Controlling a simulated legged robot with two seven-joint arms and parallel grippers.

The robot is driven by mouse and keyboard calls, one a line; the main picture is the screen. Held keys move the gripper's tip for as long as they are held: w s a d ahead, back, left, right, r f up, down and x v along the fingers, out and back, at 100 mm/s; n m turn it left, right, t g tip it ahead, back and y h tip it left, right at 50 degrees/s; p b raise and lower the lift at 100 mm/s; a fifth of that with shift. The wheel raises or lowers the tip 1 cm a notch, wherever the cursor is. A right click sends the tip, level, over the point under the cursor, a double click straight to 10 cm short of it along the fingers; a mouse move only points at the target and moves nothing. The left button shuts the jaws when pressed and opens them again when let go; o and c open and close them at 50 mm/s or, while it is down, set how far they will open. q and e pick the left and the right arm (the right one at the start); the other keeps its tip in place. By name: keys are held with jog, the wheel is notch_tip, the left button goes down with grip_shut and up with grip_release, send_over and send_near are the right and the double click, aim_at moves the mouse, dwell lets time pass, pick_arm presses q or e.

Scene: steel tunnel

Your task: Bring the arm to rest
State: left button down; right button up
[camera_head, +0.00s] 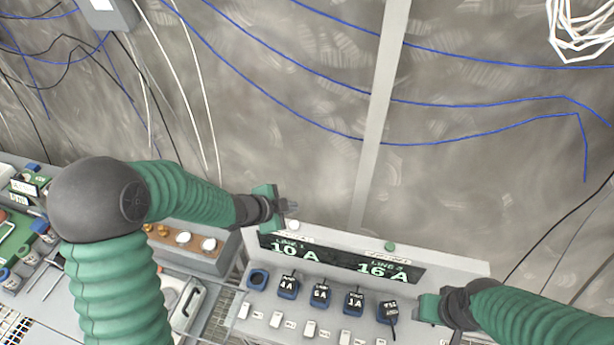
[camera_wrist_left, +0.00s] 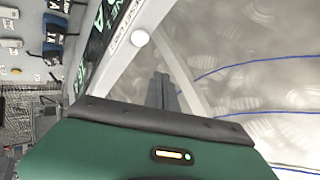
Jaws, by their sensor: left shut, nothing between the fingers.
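My left arm comes in from the left in the head view, with green ribbed sleeves and a grey elbow. Its left gripper (camera_head: 289,207) is shut and empty, in the air near the upper left corner of the control panel (camera_head: 450,264). In the left wrist view the closed dark fingers (camera_wrist_left: 161,92) point towards the panel's edge and the wall, close to a white round button (camera_wrist_left: 140,38). My right gripper (camera_head: 428,308) is at the panel's right side, in front of its lower right part. Its fingers are too small and hidden to judge.
The panel shows "10 A" and "16 A" on a dark display (camera_head: 340,262). Below are several blue sockets with black labelled plugs (camera_head: 321,292) and white switches (camera_head: 310,329). A green button (camera_head: 390,246) sits on top. Cables hang on the wall. A cluttered bench (camera_head: 30,230) is at left.

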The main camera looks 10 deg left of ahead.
pick_arm(q)
jog(key=s+a+f+n+g+y+b, duration=0.2)
jog(key=s+a+f+n+y+b, duration=0.15)
jog(key=s+f+n+b, duration=0.55)
jog(key=s+d+f+n+g+b, duration=0.1)
jog(key=s+f+n+g+b, duration=0.2)
jog(key=s+f+b, duration=0.6)
jog(key=s+n+b, duration=0.1)
jog(key=s+n, duration=0.1)
jog(key=s, duration=0.1)
jog(key=shift+s+f+g, duration=0.2)
jog(key=shift+f+g, duration=0.1)
jog(key=shift+f, duration=0.1)
jog(key=shift+a+y, duration=0.1)
jog(key=shift+y, duration=0.15)
